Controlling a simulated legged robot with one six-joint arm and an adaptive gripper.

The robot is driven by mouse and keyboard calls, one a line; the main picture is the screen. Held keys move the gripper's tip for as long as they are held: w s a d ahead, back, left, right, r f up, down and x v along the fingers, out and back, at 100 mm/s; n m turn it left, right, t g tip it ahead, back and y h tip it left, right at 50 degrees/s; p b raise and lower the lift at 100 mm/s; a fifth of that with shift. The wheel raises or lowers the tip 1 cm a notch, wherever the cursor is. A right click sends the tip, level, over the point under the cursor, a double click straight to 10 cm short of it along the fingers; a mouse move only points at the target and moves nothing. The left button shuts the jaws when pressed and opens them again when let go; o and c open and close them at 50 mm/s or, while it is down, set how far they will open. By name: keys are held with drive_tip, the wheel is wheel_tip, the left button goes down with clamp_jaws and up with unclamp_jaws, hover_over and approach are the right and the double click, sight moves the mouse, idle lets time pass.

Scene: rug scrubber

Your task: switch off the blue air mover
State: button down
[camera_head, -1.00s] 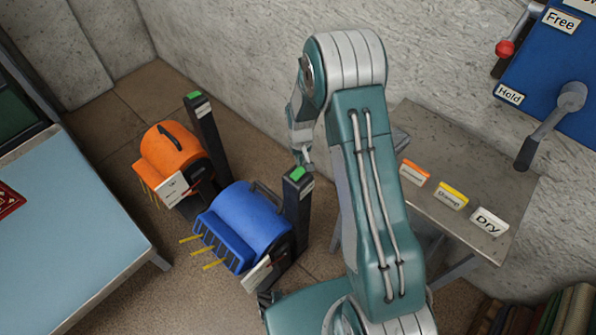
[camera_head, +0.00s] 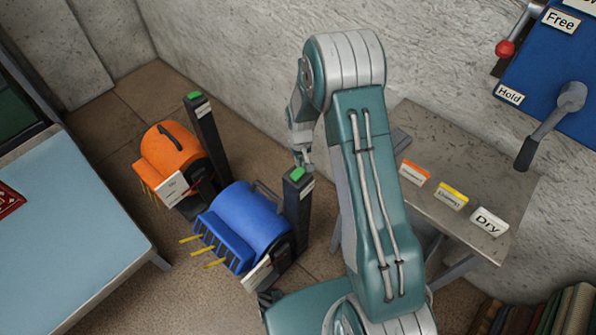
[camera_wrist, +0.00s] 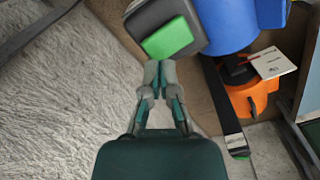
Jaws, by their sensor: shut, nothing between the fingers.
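The blue air mover (camera_head: 243,222) stands on the floor in the middle of the head view, with yellow streamers at its front and a white tag. A dark post (camera_head: 297,212) with a green top button (camera_head: 297,173) stands at its right side. My gripper (camera_head: 303,161) is shut and empty, pointing down just above and behind that button. In the wrist view my fingertips (camera_wrist: 159,72) are together right by the edge of the green button (camera_wrist: 168,38). I cannot tell whether they touch it. The blue housing (camera_wrist: 228,22) shows beyond the post.
An orange air mover (camera_head: 172,150) with its own green-topped post (camera_head: 208,138) stands to the left. A metal table (camera_head: 440,155) with orange, yellow and white label blocks is at right. A blue panel with levers (camera_head: 552,75) is on the wall. A pale blue table (camera_head: 75,235) stands left.

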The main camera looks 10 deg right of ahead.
sight(300, 170)
drive_tip(key=shift+f, duration=1.55)
idle(0.9)
drive_tip(key=shift+r, duration=3.5)
